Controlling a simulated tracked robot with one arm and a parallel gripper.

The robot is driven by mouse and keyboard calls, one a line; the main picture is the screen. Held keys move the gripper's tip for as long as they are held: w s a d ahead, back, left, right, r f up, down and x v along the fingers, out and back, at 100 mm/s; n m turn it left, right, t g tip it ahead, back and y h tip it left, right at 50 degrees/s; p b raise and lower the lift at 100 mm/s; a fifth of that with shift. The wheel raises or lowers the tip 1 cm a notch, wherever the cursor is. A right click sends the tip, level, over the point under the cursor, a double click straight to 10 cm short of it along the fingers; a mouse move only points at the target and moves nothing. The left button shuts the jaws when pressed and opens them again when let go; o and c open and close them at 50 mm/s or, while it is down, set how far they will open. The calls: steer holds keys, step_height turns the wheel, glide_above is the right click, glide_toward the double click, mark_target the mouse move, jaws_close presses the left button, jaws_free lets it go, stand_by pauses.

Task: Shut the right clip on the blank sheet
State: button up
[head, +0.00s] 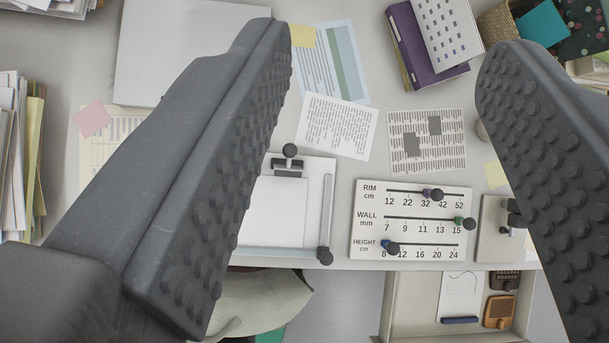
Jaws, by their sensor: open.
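A blank white sheet (275,212) lies on a pale board (314,180) left of centre. A dark clip (289,167) with a round black knob stands at the sheet's top edge; I cannot tell whether it is open or shut. It is the only clip I see on this board. My gripper (382,50) is open, its two studded grey fingers wide apart and close to the camera. Nothing is between them in their grip. The left finger hides the left part of the board and sheet, including any other clip there.
A ruler-like bar (327,215) with a black knob runs along the board's right side. A slider panel (365,235) marked RIM, WALL and HEIGHT lies to the right. An open drawer (410,300) is below. Papers (338,125) and purple books (405,40) lie behind.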

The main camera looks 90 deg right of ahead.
steer(key=w+f+n+g+p, duration=0.2)
steer(key=w+f+g+p, duration=0.15)
steer(key=w+f, duration=0.45)
steer(key=n+g+h+p, duration=0.2)
steer(key=n+g+p, duration=0.2)
steer(key=g, duration=0.6)
glide_toward(290, 145)
steer(key=shift+x, duration=4.7)
